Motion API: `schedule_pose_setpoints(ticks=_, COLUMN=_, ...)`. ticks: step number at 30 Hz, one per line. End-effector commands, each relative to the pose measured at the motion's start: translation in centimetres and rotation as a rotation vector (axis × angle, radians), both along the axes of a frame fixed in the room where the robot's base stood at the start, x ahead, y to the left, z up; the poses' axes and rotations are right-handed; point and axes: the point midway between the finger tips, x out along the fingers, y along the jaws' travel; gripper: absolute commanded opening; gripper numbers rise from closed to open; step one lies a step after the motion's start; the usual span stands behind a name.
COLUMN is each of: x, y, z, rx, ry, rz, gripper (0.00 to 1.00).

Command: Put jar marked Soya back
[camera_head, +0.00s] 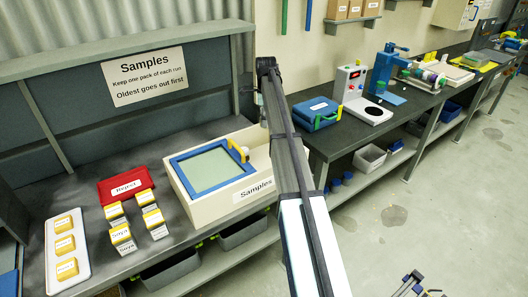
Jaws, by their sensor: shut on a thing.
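The label on the front jar (122,236) appears to read Soya. The other labels are too small to read surely. My gripper (411,285) appears as a dark linkage at the bottom edge, right of centre, over the floor and well away from these jars. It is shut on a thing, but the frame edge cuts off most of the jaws. A small yellow patch shows beside it. I cannot tell what the held thing is.
A white tray (52,278) with three yellow-topped packs lies at left. A red Reject tray (108,197) is behind the jars. The Samples box (228,205) has a blue-framed window lid. My dark and white beam crosses the middle. The floor at right is mostly clear.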

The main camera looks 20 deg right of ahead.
Motion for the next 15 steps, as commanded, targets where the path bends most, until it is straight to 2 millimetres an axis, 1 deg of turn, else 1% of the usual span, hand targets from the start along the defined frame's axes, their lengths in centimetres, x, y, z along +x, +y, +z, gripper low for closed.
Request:
schedule_pose_setpoints(ticks=1, x=-0.2, y=0.1, z=-1.2, rx=0.001, ry=0.004, rz=0.001, gripper=0.11)
schedule_pose_setpoints(ticks=3, x=-0.2, y=0.1, z=-2.9, rx=0.001, ry=0.004, rz=0.001, gripper=0.11)
schedule_pose_setpoints(ticks=9, x=-0.2, y=0.1, z=-7.7, rx=0.001, ry=0.004, rz=0.002, gripper=0.11)
schedule_pose_setpoints(ticks=12, x=-0.1, y=0.1, z=-9.6, rx=0.001, ry=0.003, rz=0.003, gripper=0.11)
schedule_pose_setpoints(ticks=15, x=-0.1, y=0.0, z=-10.9, rx=0.001, ry=0.001, rz=0.003, gripper=0.11)
